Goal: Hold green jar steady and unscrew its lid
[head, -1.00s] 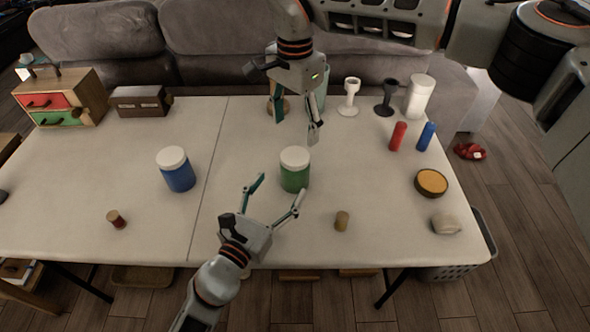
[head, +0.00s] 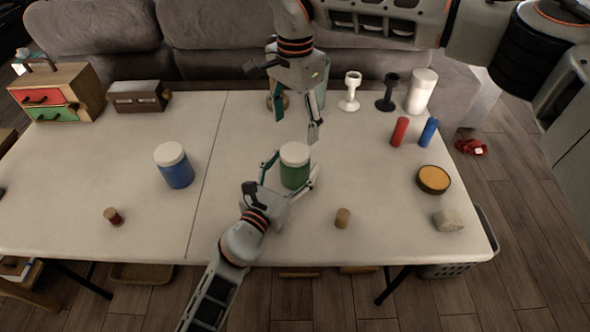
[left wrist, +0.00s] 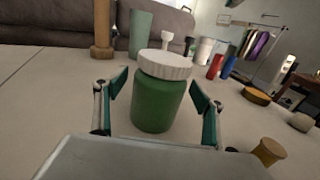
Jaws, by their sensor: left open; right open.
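The green jar (head: 294,174) with its white lid (head: 295,154) stands upright on the table, lid on. My left gripper (head: 291,170) is open, with its fingers on either side of the jar's near part. In the left wrist view the jar (left wrist: 158,104) stands between the open fingertips (left wrist: 158,80), with gaps showing on both sides. My right gripper (head: 296,126) is open and empty, pointing down above the table just behind the jar and higher than its lid.
A blue jar (head: 174,167) with a white lid stands to the left. A small cork-coloured piece (head: 343,218) lies at the near right. Goblets, red and blue cylinders (head: 428,132) and a round orange-topped tin (head: 433,179) stand at the right.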

